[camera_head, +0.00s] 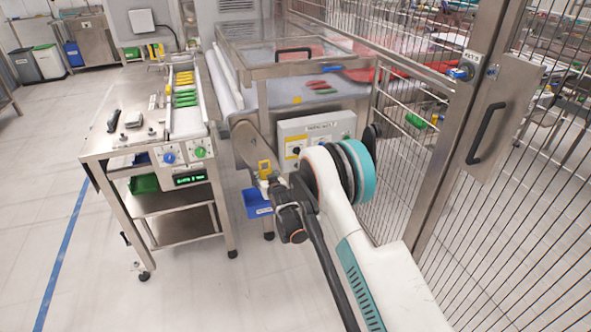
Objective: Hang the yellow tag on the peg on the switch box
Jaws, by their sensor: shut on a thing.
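The peg cannot be made out at this size.
A blue bin (257,203) hangs low, just below my gripper. A steel bench (100,143) with a scale and yellow and green items stands left. A wire fence with a handled door (489,120) closes off the right. Floor at left is clear.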

